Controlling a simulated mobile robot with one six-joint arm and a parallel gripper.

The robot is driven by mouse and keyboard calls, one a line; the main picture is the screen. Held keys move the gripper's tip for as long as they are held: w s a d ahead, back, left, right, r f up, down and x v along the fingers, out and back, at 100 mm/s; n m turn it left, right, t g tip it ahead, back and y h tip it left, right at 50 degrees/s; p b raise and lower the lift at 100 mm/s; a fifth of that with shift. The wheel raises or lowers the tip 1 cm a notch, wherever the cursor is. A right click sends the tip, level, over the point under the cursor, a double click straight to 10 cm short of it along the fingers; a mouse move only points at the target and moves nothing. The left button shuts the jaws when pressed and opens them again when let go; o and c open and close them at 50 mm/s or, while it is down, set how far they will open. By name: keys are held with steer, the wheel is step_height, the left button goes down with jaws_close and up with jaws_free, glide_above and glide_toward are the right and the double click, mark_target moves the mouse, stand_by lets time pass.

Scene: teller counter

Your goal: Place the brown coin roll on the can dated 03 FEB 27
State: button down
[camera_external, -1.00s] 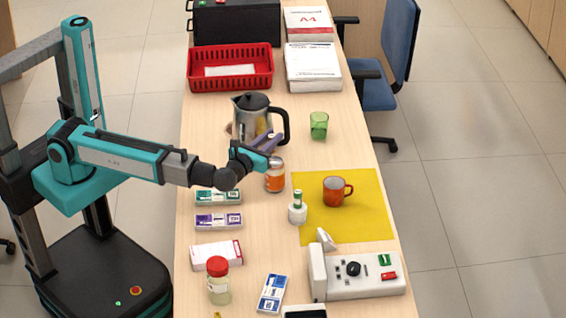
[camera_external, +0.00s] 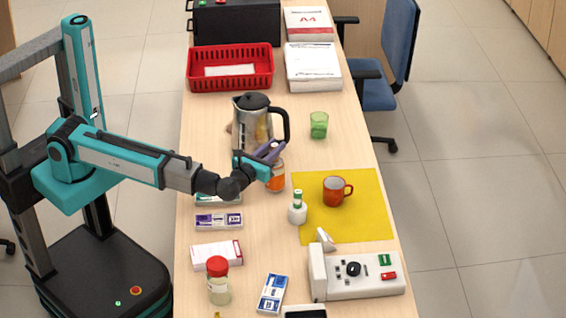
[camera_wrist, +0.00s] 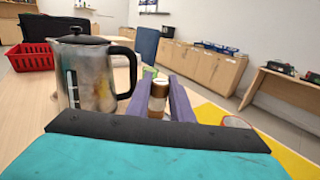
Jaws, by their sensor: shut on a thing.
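My gripper (camera_external: 272,152) is shut on the brown coin roll (camera_wrist: 157,98), which stands upright between the two purple fingers in the wrist view. I cannot read a date on the can.
A steel kettle (camera_external: 252,118) stands close behind my gripper. A green glass (camera_external: 319,125) is behind to the right. A red mug (camera_external: 335,191) stands on a yellow mat (camera_external: 365,222). A small white container with a green top (camera_external: 297,213) stands at the mat's left edge.

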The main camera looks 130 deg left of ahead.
steer(key=shift+f, duration=0.1)
steer(key=c, duration=1.6)
jaws_free()
steer(key=shift+o, duration=0.2)
steer(key=w+d+b, duration=0.1)
steer(key=d, duration=1.1)
steer(key=shift+w, duration=0.25)
steer(key=shift+b, duration=0.3)
